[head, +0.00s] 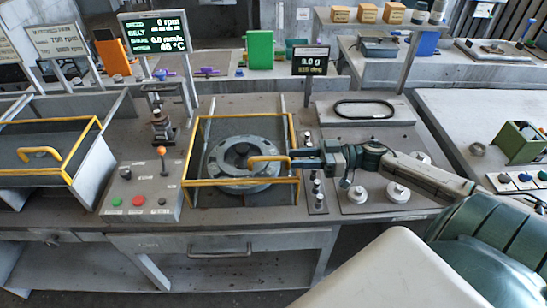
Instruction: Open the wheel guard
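The wheel guard (190,150) is a yellow-edged frame with see-through panels, lying closed over a round grey metal wheel (222,176) in the middle of the bench. Its yellow handle (262,160) is on the near right part of the frame. My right gripper (293,158) reaches in from the right, its fingertips at the right end of this handle. It is too small to tell whether the fingers are shut on the handle or apart around it. My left gripper is not in view.
A control box (140,202) with buttons and an orange-knobbed lever stands left of the guard. A second yellow-edged cover (45,175) is at the far left. Weights and knobs (397,192) sit on a plate at the right. Display screens (158,32) rise behind.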

